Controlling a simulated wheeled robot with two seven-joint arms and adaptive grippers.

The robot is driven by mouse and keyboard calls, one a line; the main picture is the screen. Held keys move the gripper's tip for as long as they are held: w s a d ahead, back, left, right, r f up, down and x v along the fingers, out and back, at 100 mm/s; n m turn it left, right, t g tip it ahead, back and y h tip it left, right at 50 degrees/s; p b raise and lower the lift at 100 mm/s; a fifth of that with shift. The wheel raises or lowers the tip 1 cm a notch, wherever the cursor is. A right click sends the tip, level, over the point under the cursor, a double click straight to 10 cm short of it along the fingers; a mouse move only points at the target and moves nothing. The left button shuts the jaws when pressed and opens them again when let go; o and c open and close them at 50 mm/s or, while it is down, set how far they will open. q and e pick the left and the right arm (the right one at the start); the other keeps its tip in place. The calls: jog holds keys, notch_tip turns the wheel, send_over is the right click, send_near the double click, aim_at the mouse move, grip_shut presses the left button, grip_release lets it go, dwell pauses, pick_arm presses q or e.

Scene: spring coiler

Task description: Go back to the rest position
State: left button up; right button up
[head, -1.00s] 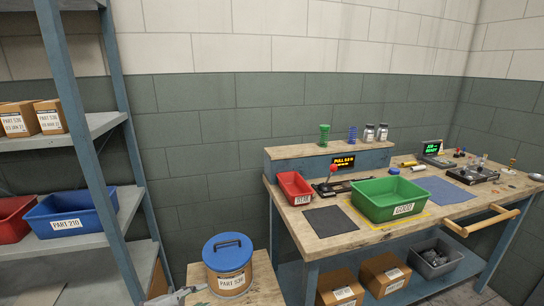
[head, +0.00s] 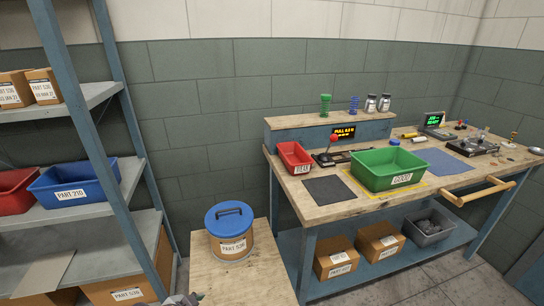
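The workbench (head: 335,212) stands at the right with a green bin (head: 392,172) on it. A drum with a blue lid (head: 230,222) stands on a low wooden stand (head: 263,275) in front of the shelf. A small grey part of my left gripper (head: 180,299) shows at the bottom edge, below and left of the drum and apart from it. Its fingers are mostly cut off, so its opening cannot be judged. My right gripper is outside the view.
A blue-framed shelf (head: 130,118) fills the left side, with a blue bin (head: 72,187), a red bin (head: 16,187) and cardboard boxes. A wooden handle (head: 478,193) sticks out from the bench front. Cardboard boxes (head: 336,257) and a grey bin (head: 428,228) sit on its lower shelf.

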pick_arm(q)
jog(key=shift+s+a+f+n+g+y, duration=0.5)
jog(key=shift+s+a+n+g+y, duration=0.85)
jog(key=shift+s+n, duration=2.35)
jog(key=s+d+f+m+g, duration=0.1)
jog(key=s+d+f, duration=0.1)
jog(key=f, duration=1.2)
jog(key=s+d+f+g, duration=0.1)
jog(key=s+f, duration=0.1)
jog(key=f, duration=1.1)
jog(key=s+a+r+p, duration=0.2)
jog(key=s+a+p, duration=0.1)
jog(key=s+p, duration=0.8)
jog(key=s+a+r+g+p, duration=0.1)
jog(key=s+a+p, duration=0.2)
jog(key=s+p, duration=0.7)
jog(key=p, duration=0.8)
jog(key=shift+s+a+r+p, duration=0.25)
jog(key=shift+s+r+p, duration=0.1)
jog(key=shift+s+p, duration=0.05)
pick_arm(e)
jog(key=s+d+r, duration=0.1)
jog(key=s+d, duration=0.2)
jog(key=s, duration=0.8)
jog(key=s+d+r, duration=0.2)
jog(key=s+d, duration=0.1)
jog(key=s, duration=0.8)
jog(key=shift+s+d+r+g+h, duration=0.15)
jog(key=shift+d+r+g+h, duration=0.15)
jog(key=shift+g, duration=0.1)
